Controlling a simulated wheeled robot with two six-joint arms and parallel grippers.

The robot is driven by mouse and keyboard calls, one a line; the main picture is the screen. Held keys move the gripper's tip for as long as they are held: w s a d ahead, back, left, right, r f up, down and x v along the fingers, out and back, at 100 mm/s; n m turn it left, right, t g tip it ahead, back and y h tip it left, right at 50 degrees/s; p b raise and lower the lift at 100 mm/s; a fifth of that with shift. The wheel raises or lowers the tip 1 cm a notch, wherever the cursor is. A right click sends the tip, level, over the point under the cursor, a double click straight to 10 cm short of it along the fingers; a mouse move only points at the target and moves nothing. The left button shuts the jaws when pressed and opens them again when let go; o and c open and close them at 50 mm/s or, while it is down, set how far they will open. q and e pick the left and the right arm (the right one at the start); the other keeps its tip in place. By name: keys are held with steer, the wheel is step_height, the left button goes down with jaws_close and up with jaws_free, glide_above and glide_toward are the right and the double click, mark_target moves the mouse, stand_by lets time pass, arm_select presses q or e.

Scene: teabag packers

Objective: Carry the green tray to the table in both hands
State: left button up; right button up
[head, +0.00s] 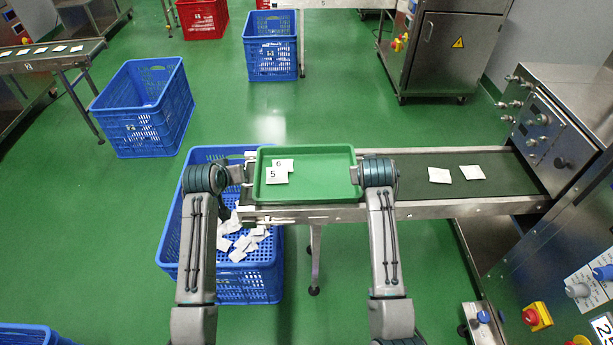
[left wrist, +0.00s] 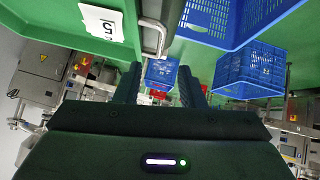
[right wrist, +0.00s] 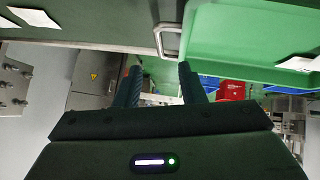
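My left gripper (head: 240,174) is at the tray's left side, fingers apart, pointing at the left handle. My right gripper (head: 356,175) is at the right side, fingers apart, pointing at the right handle. Both look empty, with the handles just ahead of the fingertips. No destination table can be made out for certain.
The conveyor belt (head: 415,185) carries two white packets (head: 455,174) toward a steel machine (head: 560,125) at right. A blue crate (head: 250,290) with many loose packets stands below the tray's left end. More blue crates (head: 145,125) stand farther back. Green floor is open at left.

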arm_select(q)
steer(key=shift+w, duration=0.1)
arm_select(e)
steer(key=shift+f, duration=0.1)
